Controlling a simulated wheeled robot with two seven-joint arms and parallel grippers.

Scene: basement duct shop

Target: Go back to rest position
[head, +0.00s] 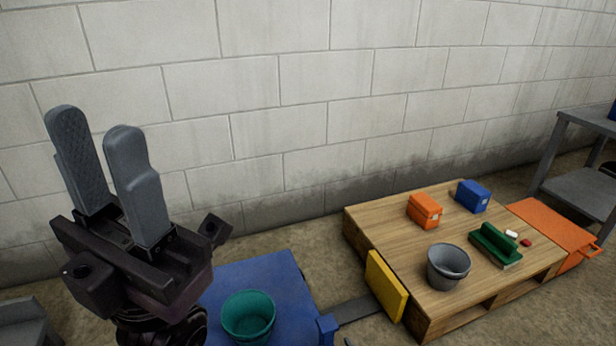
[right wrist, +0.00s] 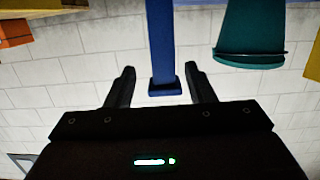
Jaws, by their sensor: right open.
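My left gripper (head: 97,125) stands at the left of the head view with its two grey fingers pointing up. A gap shows between the fingers and nothing is in it. My right gripper (right wrist: 158,72) shows only in the right wrist view. Its dark fingers are spread apart. A blue post-like piece (right wrist: 162,40) shows between and beyond them; I cannot tell how far off it is, and nothing is gripped. The right arm is not clearly visible in the head view.
A blue platform (head: 275,280) holds a teal bucket (head: 248,316). A block wall (head: 300,90) closes the back.

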